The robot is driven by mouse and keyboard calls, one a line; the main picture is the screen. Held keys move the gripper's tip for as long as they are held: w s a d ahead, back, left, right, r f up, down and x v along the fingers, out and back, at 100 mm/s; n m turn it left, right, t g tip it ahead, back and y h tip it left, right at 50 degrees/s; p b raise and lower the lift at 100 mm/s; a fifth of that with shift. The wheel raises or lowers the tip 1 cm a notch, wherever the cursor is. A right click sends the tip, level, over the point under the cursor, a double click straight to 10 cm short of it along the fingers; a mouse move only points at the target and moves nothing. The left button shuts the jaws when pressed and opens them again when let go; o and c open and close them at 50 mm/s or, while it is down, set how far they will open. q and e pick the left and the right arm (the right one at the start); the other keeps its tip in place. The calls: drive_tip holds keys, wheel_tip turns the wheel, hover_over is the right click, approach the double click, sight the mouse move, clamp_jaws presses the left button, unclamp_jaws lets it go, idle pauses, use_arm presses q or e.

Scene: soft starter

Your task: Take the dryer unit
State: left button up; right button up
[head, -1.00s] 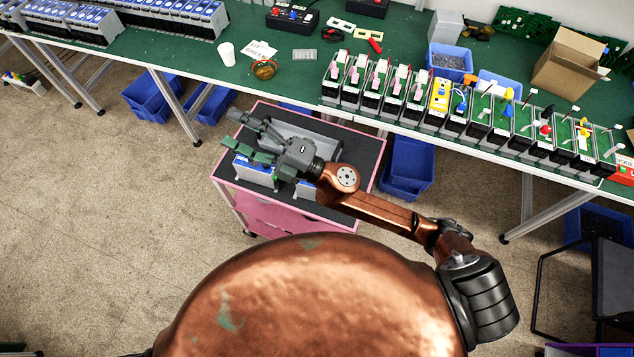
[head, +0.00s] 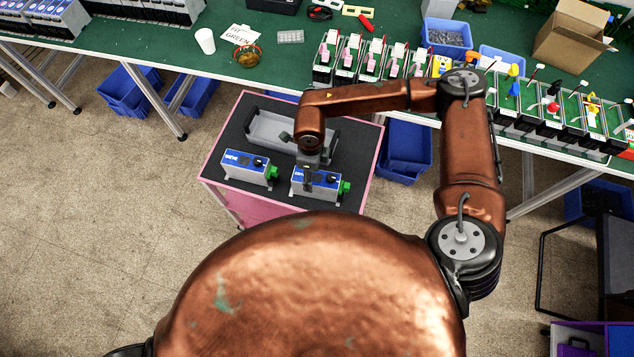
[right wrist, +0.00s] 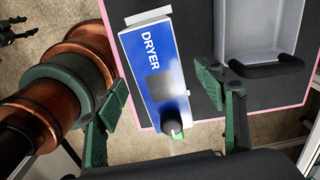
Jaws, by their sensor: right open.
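The dryer unit (right wrist: 153,68), a box with a blue face marked DRYER, a grey screen and a black knob, lies between the fingers of my right gripper (right wrist: 157,98) in the right wrist view. The gripper is open, its green pads apart on either side of the unit. In the head view my right gripper (head: 312,156) is over the cart, just above the right-hand blue-faced unit (head: 325,180), whose face it partly covers. That unit has a green end piece on its right.
A similar blue-faced unit (head: 247,167) stands to the left on the pink cart (head: 222,135) with a dark top. A grey handled tray (head: 268,128) lies behind the units, also in the right wrist view (right wrist: 260,30). The green workbench (head: 290,55) behind holds a row of devices.

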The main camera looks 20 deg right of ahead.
drive_tip(key=f, duration=0.3)
drive_tip(key=f+p, duration=0.1)
drive_tip(key=f, duration=0.2)
drive_tip(key=shift+a, duration=0.2)
drive_tip(key=shift+c, duration=0.2)
drive_tip(key=c, duration=1.5)
drive_tip(key=shift+w+r, duration=0.1)
